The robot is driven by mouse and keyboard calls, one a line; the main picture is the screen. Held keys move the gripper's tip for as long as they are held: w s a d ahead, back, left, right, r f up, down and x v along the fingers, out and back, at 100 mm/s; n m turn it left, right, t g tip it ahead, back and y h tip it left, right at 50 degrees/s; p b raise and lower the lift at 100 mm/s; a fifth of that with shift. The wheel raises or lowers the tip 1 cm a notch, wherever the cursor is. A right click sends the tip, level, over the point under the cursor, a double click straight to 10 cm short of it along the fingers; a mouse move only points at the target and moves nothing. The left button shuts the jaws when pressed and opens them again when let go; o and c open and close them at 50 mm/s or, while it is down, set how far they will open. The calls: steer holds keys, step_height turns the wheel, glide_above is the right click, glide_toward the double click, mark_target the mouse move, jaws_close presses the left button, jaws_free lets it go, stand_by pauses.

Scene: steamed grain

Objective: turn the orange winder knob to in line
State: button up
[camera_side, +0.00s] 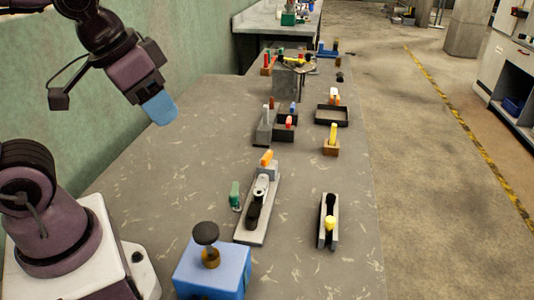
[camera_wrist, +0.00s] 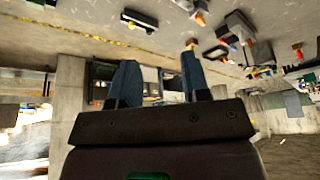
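An orange knob (camera_side: 267,158) stands at the far end of a long grey block (camera_side: 258,222) on the table. It tilts a little in the side view, and its exact angle is hard to tell. A round metal piece and a black handle lie along the same block. My gripper (camera_side: 160,108) hangs in the air to the left of and above the knob, clear of the table and touching nothing. In the wrist view its two blue fingers (camera_wrist: 158,78) stand apart with nothing between them. I cannot tell which small orange piece in that view is the knob.
A green peg (camera_side: 235,194) stands just left of the block. A blue box (camera_side: 212,270) with a black-topped knob is in front, and a narrow grey holder (camera_side: 328,222) is on the right. Several trays and blocks stand farther back. The table's left part is clear.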

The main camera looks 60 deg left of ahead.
steer(key=w+a+f+n+g+y, duration=0.1)
steer(key=w+a+f+g, duration=0.25)
steer(key=w+f, duration=0.35)
steer(key=n+t+y, duration=0.2)
steer(key=n+t, duration=0.1)
steer(key=n, duration=0.3)
glide_toward(267, 155)
steer(key=shift+g, duration=0.25)
steer(key=x, duration=0.9)
steer(key=shift+w+a+f, duration=0.1)
steer(key=shift+w, duration=0.15)
jaws_close()
